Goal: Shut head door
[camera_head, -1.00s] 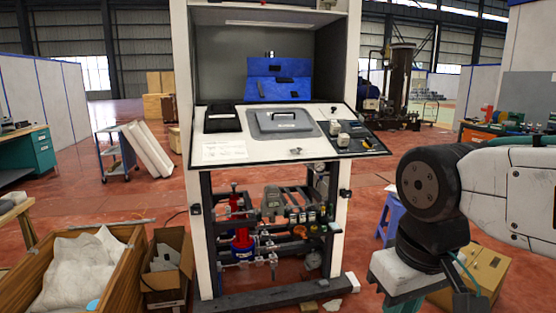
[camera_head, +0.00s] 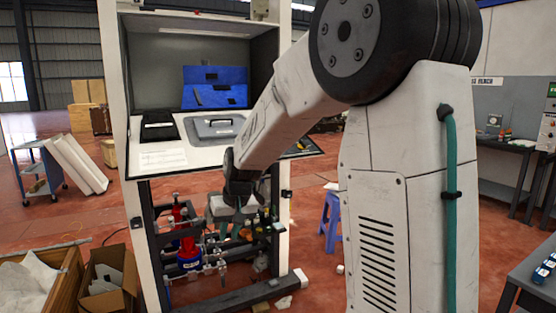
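The dispenser cabinet (camera_head: 114,100) stands left of centre. Its upper head compartment (camera_head: 160,65) is open at the front, with a blue panel (camera_head: 216,96) inside. A sloping white panel (camera_head: 190,155) sticks out below the opening. It carries a grey plate with a handle (camera_head: 214,126), a black box and a paper sheet. I cannot tell which part is the head door. My gripper (camera_head: 232,208) hangs at the end of my arm, low in front of the cabinet's right side, below the sloping panel. Its fingers are too small and dark to read.
Pipes and a red and blue pump (camera_head: 188,240) fill the lower frame. A wooden crate (camera_head: 62,285) and a cardboard box (camera_head: 108,280) stand at the lower left. A blue stool (camera_head: 329,220) stands behind my arm. A grey table edge (camera_head: 530,275) is at the right.

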